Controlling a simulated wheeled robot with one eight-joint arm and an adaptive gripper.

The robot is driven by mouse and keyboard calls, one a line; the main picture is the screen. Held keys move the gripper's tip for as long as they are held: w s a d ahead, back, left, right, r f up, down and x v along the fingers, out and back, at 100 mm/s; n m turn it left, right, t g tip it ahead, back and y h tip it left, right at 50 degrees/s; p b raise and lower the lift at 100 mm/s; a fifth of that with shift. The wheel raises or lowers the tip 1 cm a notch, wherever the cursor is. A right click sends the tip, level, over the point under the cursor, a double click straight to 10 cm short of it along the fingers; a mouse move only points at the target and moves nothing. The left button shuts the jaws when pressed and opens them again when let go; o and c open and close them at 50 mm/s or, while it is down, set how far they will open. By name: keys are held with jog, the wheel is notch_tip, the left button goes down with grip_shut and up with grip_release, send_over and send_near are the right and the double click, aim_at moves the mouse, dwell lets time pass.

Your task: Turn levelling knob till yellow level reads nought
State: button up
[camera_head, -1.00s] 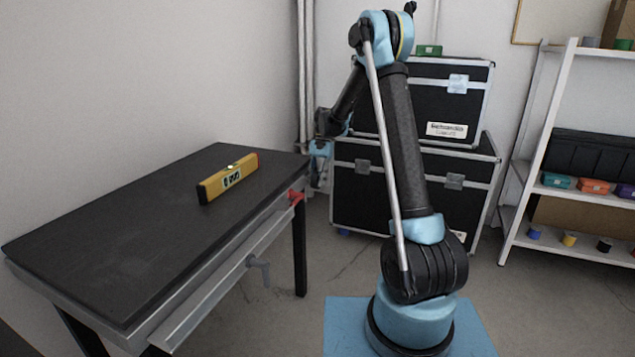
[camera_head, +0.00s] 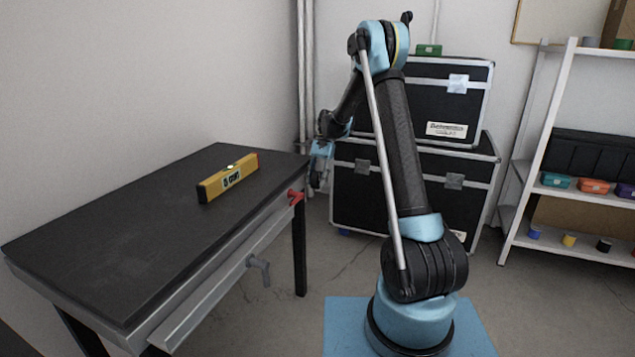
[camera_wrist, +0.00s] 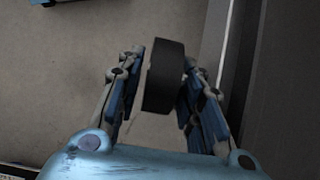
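The yellow level (camera_head: 228,178) lies on the dark tabletop (camera_head: 120,225), near its far right part. Its vials are too small to read. My gripper (camera_head: 318,180) hangs just beyond the table's far right corner in the head view. In the wrist view my gripper (camera_wrist: 163,80) has its two fingers apart, with a dark round knob (camera_wrist: 165,75) between them. A narrow gap shows at the left finger; the right finger is close to or touching the knob, I cannot tell which. The knob is not distinguishable in the head view.
A red lever (camera_head: 295,196) and a grey handle (camera_head: 259,268) stick out from the table's front side. Black cases (camera_head: 415,190) stand behind my arm. A white shelf (camera_head: 570,190) with small boxes is at right. Floor in front of the table is clear.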

dwell(0.3)
jog(key=v, duration=0.7)
jog(key=shift+r, duration=0.2)
jog(key=shift+w, duration=0.1)
notch_tip(320, 180, up, 10)
jog(key=t+h, duration=0.2)
jog(key=t, duration=0.4)
send_over(315, 173)
notch_tip(315, 173, down, 17)
jog(key=shift+r, duration=0.1)
dwell(0.4)
grip_shut()
